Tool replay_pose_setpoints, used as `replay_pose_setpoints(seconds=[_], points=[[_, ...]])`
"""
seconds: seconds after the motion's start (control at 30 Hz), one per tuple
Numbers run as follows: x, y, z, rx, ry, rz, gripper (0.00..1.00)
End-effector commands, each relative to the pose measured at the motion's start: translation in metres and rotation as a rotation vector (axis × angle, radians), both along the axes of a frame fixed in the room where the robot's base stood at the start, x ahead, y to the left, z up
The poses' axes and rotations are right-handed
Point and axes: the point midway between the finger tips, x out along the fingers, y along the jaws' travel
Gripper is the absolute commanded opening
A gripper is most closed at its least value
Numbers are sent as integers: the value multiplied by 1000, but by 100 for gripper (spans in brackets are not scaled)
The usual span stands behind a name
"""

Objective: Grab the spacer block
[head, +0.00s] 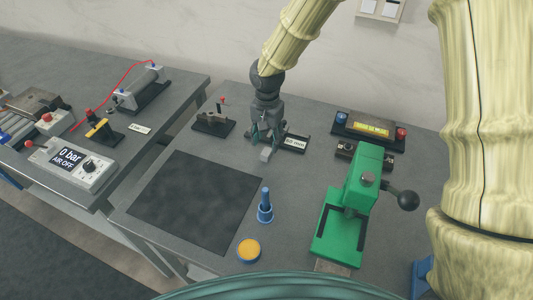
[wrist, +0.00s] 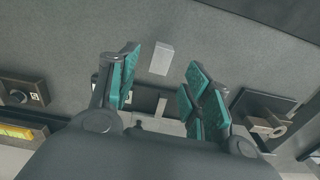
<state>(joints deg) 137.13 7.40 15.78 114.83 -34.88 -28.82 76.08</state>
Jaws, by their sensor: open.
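The spacer block looks to be the small light-grey block (head: 266,154) on the right-hand table, just in front of a dark labelled holder (head: 294,138). In the wrist view the block (wrist: 161,58) shows in the gap between my fingers, towards their tips, with no finger visibly touching it. My gripper (head: 262,140) points down over the holder, close behind the block. In the wrist view my gripper (wrist: 163,80) has its teal finger pads spread wide, with nothing held. How high the fingertips are above the table is hard to tell.
A green press (head: 345,210) with a black ball lever stands to the right. A button box (head: 370,130) is at the back right, a small dark fixture (head: 213,122) left of my gripper.

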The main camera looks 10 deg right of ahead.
Motion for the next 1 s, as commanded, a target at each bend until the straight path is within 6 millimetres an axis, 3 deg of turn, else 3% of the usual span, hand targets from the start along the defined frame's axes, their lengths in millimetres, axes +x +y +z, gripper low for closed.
replay_pose_setpoints(seconds=[0.6, 0.93, 1.0], points=[[0, 3, -48, 0, 0, 1, 49], [0, 3, -52, 0, 0, 1, 49], [0, 3, -52, 0, 0, 1, 38]])
